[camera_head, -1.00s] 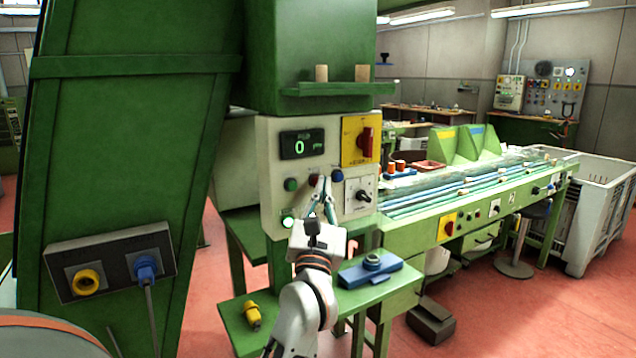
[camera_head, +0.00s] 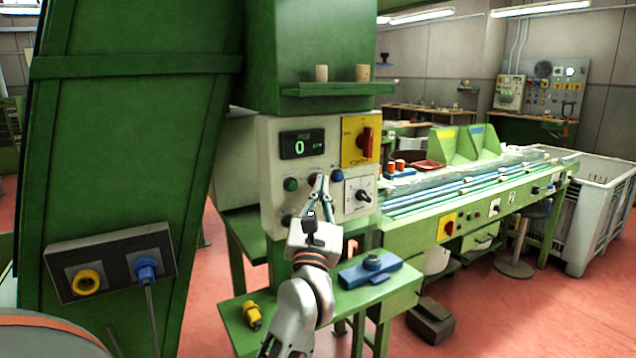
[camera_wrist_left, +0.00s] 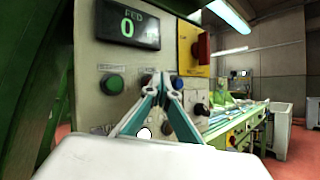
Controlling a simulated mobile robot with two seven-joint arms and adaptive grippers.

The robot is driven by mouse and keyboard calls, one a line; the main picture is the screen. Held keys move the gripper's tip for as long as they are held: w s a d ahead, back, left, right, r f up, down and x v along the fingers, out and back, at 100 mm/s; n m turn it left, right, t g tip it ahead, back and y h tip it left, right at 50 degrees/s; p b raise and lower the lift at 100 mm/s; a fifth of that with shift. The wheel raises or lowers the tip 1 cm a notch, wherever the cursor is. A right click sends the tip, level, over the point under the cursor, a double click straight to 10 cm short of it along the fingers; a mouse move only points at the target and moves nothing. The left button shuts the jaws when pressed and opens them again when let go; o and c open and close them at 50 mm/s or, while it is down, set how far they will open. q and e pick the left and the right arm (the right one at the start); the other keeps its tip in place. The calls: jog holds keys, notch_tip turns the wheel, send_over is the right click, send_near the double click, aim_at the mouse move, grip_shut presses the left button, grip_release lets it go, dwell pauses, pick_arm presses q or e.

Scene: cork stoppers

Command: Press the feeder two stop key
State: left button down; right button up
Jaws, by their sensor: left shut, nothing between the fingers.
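A pale control panel (camera_head: 270,165) on the green machine carries a row of buttons. A green button (camera_head: 291,184) is on the left, a red button (camera_head: 313,178) is in the middle and a blue button (camera_head: 337,175) is on the right. I cannot read which is the feeder two stop key. My left gripper (camera_head: 322,179) is shut and empty, its tips in front of the row beside the red button. In the left wrist view the closed tips (camera_wrist_left: 163,82) cover part of the row right of the green button (camera_wrist_left: 113,84). I cannot tell whether they touch anything.
A display (camera_head: 303,144) reading 0 and a yellow plate with a red rotary switch (camera_head: 366,141) are above the row. A black selector (camera_head: 364,196) is to its right. Below, a green shelf holds a blue device (camera_head: 369,271) and a yellow connector (camera_head: 252,315).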

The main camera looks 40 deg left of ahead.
pick_arm(q)
jog(key=shift+d, duration=0.15)
jog(key=shift+s+d, duration=0.35)
jog(key=shift+d, duration=0.35)
jog(key=shift+s+d, duration=0.35)
jog(key=shift+d, duration=0.4)
jog(key=shift+s+d, duration=0.3)
jog(key=shift+d, duration=0.5)
jog(key=shift+s+d, duration=0.35)
jog(key=shift+d, duration=0.4)
